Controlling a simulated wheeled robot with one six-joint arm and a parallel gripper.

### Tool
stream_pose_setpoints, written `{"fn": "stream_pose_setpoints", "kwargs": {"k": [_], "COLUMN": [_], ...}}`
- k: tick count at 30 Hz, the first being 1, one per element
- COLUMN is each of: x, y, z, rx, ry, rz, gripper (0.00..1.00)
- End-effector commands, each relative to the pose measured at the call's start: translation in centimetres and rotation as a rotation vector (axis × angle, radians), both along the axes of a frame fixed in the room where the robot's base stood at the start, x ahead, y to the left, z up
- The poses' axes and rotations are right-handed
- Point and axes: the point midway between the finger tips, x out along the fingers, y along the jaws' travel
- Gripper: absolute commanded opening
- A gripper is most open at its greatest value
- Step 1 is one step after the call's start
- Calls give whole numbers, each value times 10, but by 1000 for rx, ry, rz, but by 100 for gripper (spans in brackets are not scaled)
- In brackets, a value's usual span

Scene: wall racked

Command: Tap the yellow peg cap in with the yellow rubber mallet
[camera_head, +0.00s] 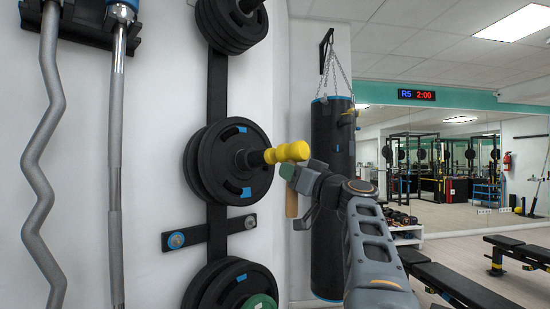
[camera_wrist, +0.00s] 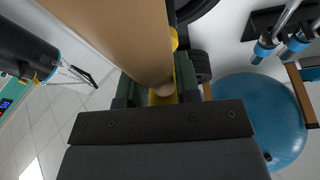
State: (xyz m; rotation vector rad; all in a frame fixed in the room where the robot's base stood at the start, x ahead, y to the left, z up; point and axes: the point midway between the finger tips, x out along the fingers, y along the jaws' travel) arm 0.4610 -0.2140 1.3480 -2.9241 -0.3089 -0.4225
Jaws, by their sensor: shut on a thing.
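The yellow rubber mallet's head (camera_head: 290,151) is level with the end of the middle wall peg in the head view. Its wooden handle (camera_head: 291,201) hangs down below my gripper (camera_head: 293,176), which is shut on the mallet. In the wrist view the tan handle (camera_wrist: 120,38) runs up toward the camera from between the fingers of my gripper (camera_wrist: 158,92). The yellow peg cap (camera_head: 257,158) shows at the end of the peg, just left of the mallet head. I cannot tell whether the two touch.
Black weight plates (camera_head: 225,178) sit on the middle peg, with more stacks above and below. Bars (camera_head: 115,150) hang on the wall at left. A black punching bag (camera_head: 328,250) hangs behind my arm. Benches (camera_head: 460,280) stand at lower right. A blue ball (camera_wrist: 262,110) shows in the wrist view.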

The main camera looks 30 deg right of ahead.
Motion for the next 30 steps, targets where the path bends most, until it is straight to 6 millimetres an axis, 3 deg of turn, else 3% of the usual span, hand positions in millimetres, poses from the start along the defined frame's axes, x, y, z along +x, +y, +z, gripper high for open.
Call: {"fn": "stream_pose_setpoints", "kwargs": {"k": [5, 18, 30], "x": [21, 1, -1], "y": [5, 0, 0], "z": [-3, -1, 0], "rx": [0, 0, 0], "ry": [0, -2, -1], "rz": [1, -2, 0], "gripper": [0, 0, 0]}}
